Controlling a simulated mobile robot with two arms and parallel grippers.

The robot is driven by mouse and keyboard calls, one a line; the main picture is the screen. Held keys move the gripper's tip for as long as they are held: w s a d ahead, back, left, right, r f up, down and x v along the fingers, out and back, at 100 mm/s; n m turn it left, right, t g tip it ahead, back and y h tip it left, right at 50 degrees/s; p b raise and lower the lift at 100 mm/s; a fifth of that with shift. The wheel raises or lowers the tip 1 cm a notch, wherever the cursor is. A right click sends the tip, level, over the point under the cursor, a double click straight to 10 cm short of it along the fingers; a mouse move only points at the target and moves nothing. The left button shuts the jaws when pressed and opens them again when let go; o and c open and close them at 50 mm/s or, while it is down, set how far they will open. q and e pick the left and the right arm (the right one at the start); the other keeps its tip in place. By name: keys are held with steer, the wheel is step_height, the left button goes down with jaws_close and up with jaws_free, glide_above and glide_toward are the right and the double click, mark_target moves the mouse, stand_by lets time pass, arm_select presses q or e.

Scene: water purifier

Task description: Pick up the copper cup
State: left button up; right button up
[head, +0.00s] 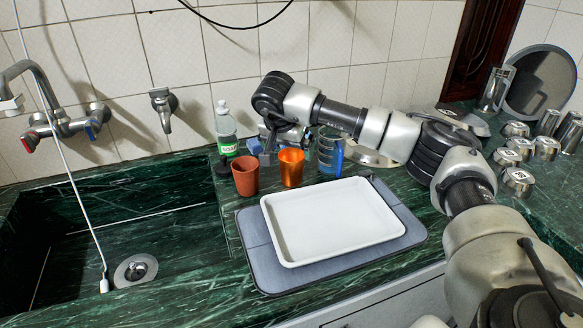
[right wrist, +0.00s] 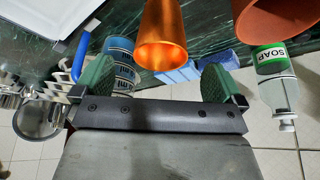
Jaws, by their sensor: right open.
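The shiny copper cup (head: 291,168) stands on the green marble counter, behind the white tray and between a terracotta cup and a blue measuring jug. In the right wrist view the copper cup (right wrist: 162,38) appears between and beyond the two green finger pads, apart from them. My right gripper (head: 270,138) is just behind and above the copper cup in the head view, partly hidden by its own wrist. It is open and empty, and its fingers also show in the right wrist view (right wrist: 157,80). My left gripper is out of view.
The terracotta cup (head: 245,177) stands close left of the copper cup, the soap bottle (head: 226,130) behind it. The blue measuring jug (head: 331,152) is close on the right. An empty white tray (head: 330,222) lies on a grey mat (head: 262,268) in front. A sink (head: 80,255) is left.

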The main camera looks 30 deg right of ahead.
mark_target(291, 155)
steer(key=x, duration=0.5)
steer(key=shift+w+d+r, duration=0.1)
steer(key=shift+w+d, duration=0.15)
steer(key=shift+d, duration=0.05)
steer(key=shift+c, duration=0.5)
steer(key=c, duration=0.9)
